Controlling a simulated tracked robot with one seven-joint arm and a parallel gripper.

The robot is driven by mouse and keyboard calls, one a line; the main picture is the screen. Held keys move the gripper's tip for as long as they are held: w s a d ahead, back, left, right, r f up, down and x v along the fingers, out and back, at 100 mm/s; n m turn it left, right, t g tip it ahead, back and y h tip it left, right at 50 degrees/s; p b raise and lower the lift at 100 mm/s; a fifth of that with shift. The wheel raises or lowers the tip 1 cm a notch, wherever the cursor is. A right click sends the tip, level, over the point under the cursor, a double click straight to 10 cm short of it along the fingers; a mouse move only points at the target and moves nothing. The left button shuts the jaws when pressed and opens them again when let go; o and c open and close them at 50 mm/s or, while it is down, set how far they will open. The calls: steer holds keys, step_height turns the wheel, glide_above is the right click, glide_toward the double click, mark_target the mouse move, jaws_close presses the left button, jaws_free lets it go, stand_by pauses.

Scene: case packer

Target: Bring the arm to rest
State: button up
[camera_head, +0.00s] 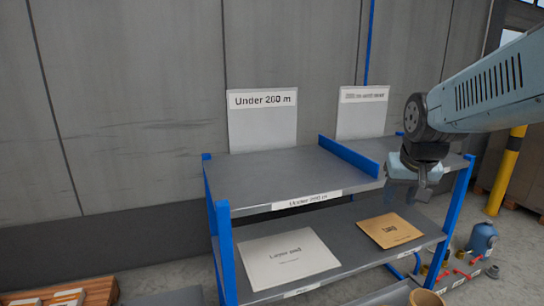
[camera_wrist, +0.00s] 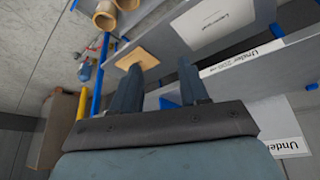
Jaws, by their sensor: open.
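My arm reaches in from the right in the head view. My gripper (camera_head: 412,190) hangs at its end, in front of the right part of the blue-framed shelf rack (camera_head: 262,178). In the wrist view my gripper (camera_wrist: 158,78) shows two dark fingers standing apart. Nothing is held between them. The wrist picture is turned over, with the rack's shelves at the top and right. In the head view my gripper covers part of the upper shelf's right section; whether it touches the shelf I cannot tell.
A blue divider (camera_head: 348,156) splits the upper shelf; its left section is bare. The lower shelf holds a white sheet (camera_head: 287,258) and a brown one (camera_head: 390,230). A yellow post (camera_head: 506,170) and a blue canister (camera_head: 482,239) stand at right.

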steer(key=s+a+r+n, duration=0.1)
steer(key=s+a, duration=0.1)
steer(key=s, duration=0.3)
steer(key=s+a+r, duration=0.1)
steer(key=s+a, duration=0.1)
steer(key=s, duration=0.3)
steer(key=shift+s+a+r+n+t+y, duration=0.2)
steer(key=shift+r+n+t+y, duration=0.1)
steer(key=shift+r+n+y, duration=0.1)
